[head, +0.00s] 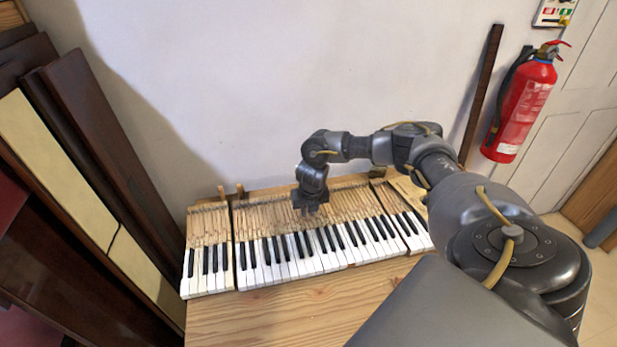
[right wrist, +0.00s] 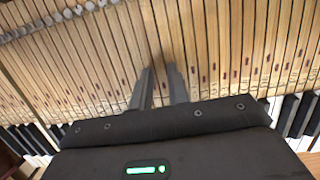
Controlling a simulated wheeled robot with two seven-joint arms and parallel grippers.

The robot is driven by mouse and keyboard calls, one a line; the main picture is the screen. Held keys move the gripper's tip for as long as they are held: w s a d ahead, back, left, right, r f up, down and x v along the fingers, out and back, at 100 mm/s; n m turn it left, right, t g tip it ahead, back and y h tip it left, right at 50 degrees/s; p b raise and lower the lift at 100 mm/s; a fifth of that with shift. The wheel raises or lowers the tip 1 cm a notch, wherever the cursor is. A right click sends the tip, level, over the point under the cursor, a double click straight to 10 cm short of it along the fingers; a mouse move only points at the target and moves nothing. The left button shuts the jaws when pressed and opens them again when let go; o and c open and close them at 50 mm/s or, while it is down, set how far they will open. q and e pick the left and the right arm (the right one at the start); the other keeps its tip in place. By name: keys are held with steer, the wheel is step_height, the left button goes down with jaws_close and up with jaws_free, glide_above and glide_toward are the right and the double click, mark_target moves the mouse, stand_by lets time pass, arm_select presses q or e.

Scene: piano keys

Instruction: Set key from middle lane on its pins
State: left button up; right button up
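The piano keyboard lies on the wooden table in three sections side by side in the head view. The wide middle section (head: 272,222) has bare wooden key sticks at the back and white and black key tops at the front. My right gripper (head: 308,209) points down over the back part of this section. In the right wrist view its two fingers (right wrist: 160,86) stand slightly apart, low over the wooden key sticks (right wrist: 90,65). A strip of wood shows between them; I cannot tell whether they grip it. The pins cannot be made out. My left gripper is out of view.
A narrow left key section (head: 209,240) and a right section (head: 408,220) flank the middle one. The wooden table (head: 270,315) is bare in front. Dark panels (head: 105,150) lean at the left; a red fire extinguisher (head: 525,105) hangs at the right.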

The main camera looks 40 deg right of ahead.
steer(key=shift+w+p+v, duration=0.2)
steer(key=shift+p+v, duration=0.6)
steer(key=shift+v, duration=0.15)
steer(key=shift+d+r, duration=0.1)
steer(key=shift+o, duration=0.3)
steer(key=o, duration=0.5)
steer(key=shift+w+d+p+v, duration=0.1)
steer(key=shift+w+p+v, duration=0.05)
steer(key=shift+p+v, duration=0.6)
steer(key=shift+w+d+p+v, duration=0.1)
steer(key=shift+w+p+v, duration=0.1)
steer(key=shift+p+v, duration=0.6)
steer(key=shift+w+d+p+v, duration=0.1)
steer(key=shift+w+p+v, duration=0.05)
steer(key=shift+p+v, duration=0.6)
steer(key=shift+r, duration=0.25)
